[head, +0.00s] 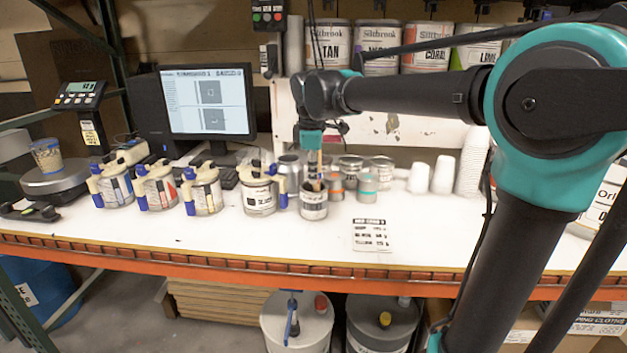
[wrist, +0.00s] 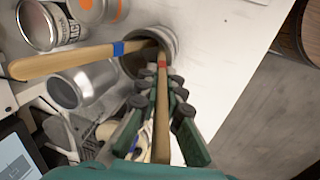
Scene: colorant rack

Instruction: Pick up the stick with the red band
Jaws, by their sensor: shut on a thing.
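The stick with the red band (wrist: 162,84) is a flat wooden stick. It stands in a small open can (wrist: 168,36), its lower end inside. My gripper (wrist: 160,95) is shut on this stick, just above the red band. A second wooden stick, with a blue band (wrist: 70,59), leans in the same can, outside my fingers. In the head view the can (head: 313,205) stands on the white bench top below my gripper (head: 313,150), with pale stick wood showing between them. The bands cannot be made out there.
Several clamped paint cans (head: 259,195) stand left of the can. Smaller tins (head: 367,186) and stacked white cups (head: 443,174) are to the right. A label card (head: 371,235) lies in front. The front bench edge (head: 200,255) is mostly clear.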

